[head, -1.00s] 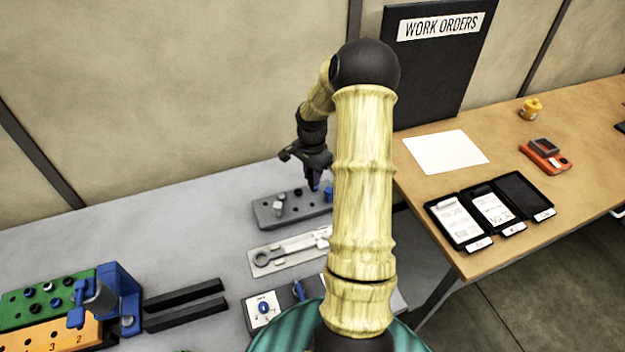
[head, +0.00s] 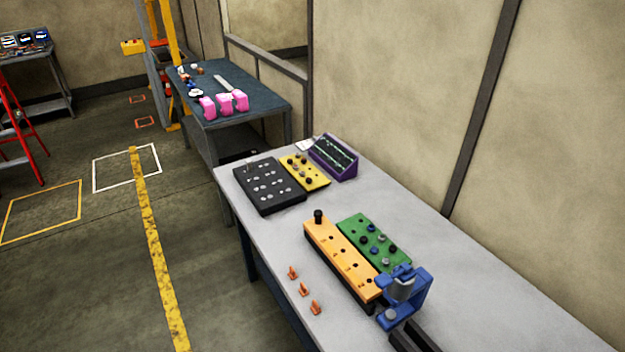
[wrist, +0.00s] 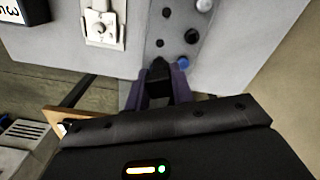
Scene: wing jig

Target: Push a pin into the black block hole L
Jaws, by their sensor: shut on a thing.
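The black block (head: 268,187) lies at the far left end of the grey table in the head view. It carries several pale marks and dark spots; the letter of hole L is too small to read. My gripper (wrist: 159,82) shows only in the wrist view. Its purple fingers are shut on a dark pin-like piece (wrist: 160,68), partly hidden between them. Below it is a grey block (wrist: 176,25) with dark holes and a blue pin (wrist: 183,61).
A yellow block (head: 304,172) and a purple rack (head: 335,157) stand beside the black block. The orange block (head: 335,255), green block (head: 372,242) and blue fixture (head: 404,295) are nearer. Small orange clips (head: 304,289) lie along the front edge. Bare table separates the groups.

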